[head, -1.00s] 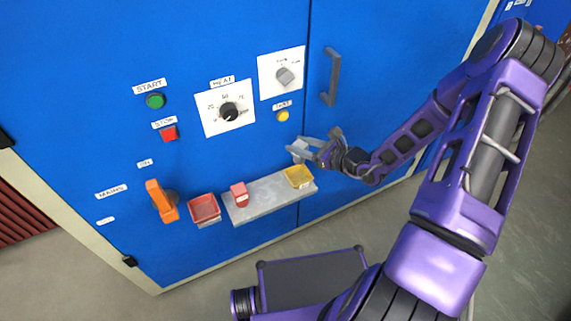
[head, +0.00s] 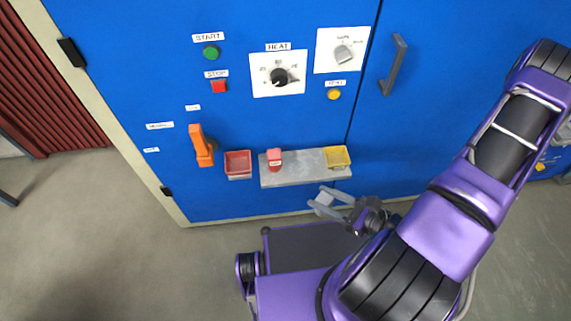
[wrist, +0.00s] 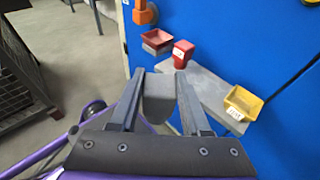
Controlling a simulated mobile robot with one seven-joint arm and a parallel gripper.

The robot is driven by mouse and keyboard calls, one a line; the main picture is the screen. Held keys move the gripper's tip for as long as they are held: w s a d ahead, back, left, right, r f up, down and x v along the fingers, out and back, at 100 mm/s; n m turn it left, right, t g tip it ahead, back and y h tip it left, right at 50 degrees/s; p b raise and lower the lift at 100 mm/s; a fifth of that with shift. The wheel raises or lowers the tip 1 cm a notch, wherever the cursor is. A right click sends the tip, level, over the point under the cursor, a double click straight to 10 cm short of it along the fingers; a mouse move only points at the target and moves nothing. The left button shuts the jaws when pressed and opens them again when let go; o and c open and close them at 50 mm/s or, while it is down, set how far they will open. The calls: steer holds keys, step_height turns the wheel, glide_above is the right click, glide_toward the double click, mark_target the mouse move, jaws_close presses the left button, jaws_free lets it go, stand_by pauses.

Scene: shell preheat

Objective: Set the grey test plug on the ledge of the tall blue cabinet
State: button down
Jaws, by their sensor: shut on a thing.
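The tall blue cabinet (head: 300,120) fills the back of the head view. Its grey ledge (head: 308,175) juts from the lower front and also shows in the wrist view (wrist: 212,102). My gripper (head: 333,197) is in front of the ledge, below its right half in the head view. It is shut on the grey test plug (wrist: 157,98), a grey block between the fingers in the wrist view. The plug looks clear of the ledge, and its underside is hidden.
On the ledge stand a red labelled block (head: 274,160) at left and a yellow bin (head: 338,157) at right. A red bin (head: 238,164) hangs left of the ledge, beside an orange handle (head: 201,146). The ledge's middle is bare. A door handle (head: 393,65) sticks out above right.

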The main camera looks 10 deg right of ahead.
steer(key=w, duration=2)
steer(key=shift+s+a+f+b, duration=0.1)
steer(key=shift+f+b, duration=0.1)
steer(key=shift+f, duration=1.55)
steer(key=shift+s+a+f+b, duration=0.1)
steer(key=shift+f+b, duration=0.1)
steer(key=shift+f, duration=1.5)
steer(key=shift+d, duration=0.1)
steer(key=shift+f, duration=0.15)
steer(key=shift+c, duration=1.8)
jaws_free()
